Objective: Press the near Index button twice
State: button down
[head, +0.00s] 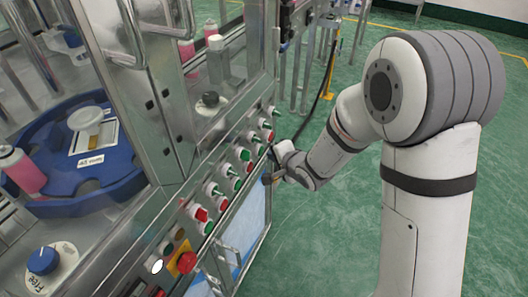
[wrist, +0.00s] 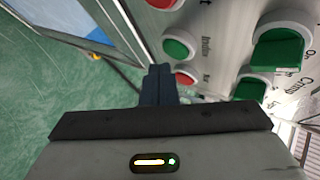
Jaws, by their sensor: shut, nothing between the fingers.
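My gripper (wrist: 158,85) is shut and empty, its dark fingers together. In the wrist view the fingertips are close to a green push button (wrist: 178,46) and a red button (wrist: 187,77) on the light panel. The fingers appear apart from both buttons. In the head view my gripper (head: 272,178) is at the outer edge of the machine's button panel, beside the row of green and red buttons (head: 244,154). Labels there are too small to read, so I cannot tell which button is Index.
Green selector switches (wrist: 282,45) stand out from the panel. A yellow-backed red emergency button (head: 186,262) and a blue knob (head: 43,261) are at the near end. A blue turntable (head: 60,125) is behind the frame. Open green floor (head: 340,210) lies right of the machine.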

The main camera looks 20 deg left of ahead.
jog(key=shift+a, duration=0.1)
dwell(0.6)
jog(key=shift+a, duration=0.3)
jog(key=shift+a, duration=0.4)
dwell(0.5)
dwell(0.4)
jog(key=shift+d, duration=0.8)
jog(key=shift+s+d+p, duration=0.2)
jog(key=shift+d+p, duration=0.6)
jog(key=shift+d, duration=1.7)
